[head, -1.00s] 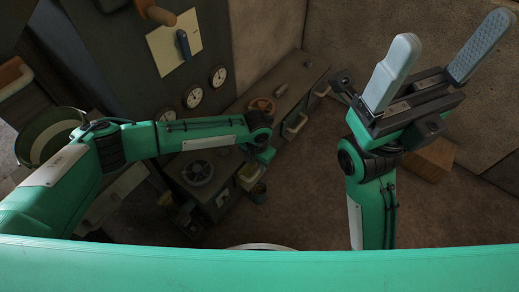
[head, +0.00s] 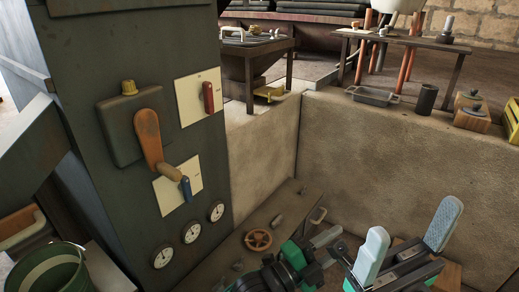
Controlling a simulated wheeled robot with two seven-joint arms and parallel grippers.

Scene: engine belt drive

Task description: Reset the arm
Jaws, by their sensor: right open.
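My right gripper (head: 408,236) shows at the lower right of the head view. Its two pale blue-grey fingers point up and stand wide apart, with nothing between them.
A dark cabinet (head: 75,110) at left carries an orange lever (head: 148,138), a red switch (head: 208,97), a blue switch (head: 186,188) and gauges (head: 191,233). A green bucket (head: 48,272) is lower left. An orange handwheel (head: 258,240) lies below a low wall (head: 400,150).

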